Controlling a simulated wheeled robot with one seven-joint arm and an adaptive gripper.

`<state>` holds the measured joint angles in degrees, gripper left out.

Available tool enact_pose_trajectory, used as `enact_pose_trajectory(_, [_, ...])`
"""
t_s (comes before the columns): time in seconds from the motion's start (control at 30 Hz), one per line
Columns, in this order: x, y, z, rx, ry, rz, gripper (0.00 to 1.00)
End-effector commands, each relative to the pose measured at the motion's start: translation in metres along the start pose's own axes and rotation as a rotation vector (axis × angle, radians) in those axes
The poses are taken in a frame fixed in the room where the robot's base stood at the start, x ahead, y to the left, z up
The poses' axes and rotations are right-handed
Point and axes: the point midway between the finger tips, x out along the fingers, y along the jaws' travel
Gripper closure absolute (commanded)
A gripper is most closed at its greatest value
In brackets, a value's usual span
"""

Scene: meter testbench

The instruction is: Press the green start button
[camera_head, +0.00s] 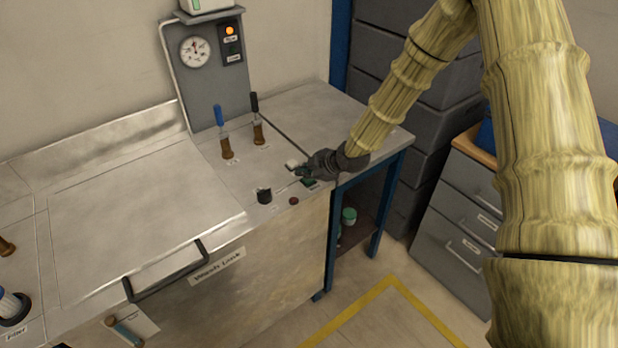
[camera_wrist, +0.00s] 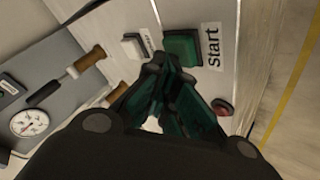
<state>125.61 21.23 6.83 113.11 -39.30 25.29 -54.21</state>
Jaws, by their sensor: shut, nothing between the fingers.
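The green start button (camera_head: 309,183) is a square near the front right edge of the metal bench top. In the wrist view the green button (camera_wrist: 184,46) sits beside a white label reading "Start". My gripper (camera_head: 300,172) is shut and empty, low over the bench right by the button. In the wrist view the fingertips of my gripper (camera_wrist: 160,62) lie at the green button's lower left edge and hide a little of that side. I cannot tell whether they touch it.
A white button (camera_wrist: 134,46) and a red button (camera_wrist: 222,107) flank the green one. A black knob (camera_head: 264,195) stands to the left. Two handled levers, blue (camera_head: 220,125) and black (camera_head: 256,115), rise behind, before a gauge panel (camera_head: 213,85). A drawer cabinet (camera_head: 455,210) stands right.

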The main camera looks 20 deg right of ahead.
Motion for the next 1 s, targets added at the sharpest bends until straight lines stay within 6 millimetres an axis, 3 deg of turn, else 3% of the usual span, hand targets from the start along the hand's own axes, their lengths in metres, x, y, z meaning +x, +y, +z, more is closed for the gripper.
enact_pose_trajectory(0.73, [-0.012, 0.009, -0.009, 0.0, 0.0, 0.0, 1.0])
enact_pose_trajectory(1.0, [-0.025, 0.019, -0.018, -0.001, 0.0, 0.0, 1.0])
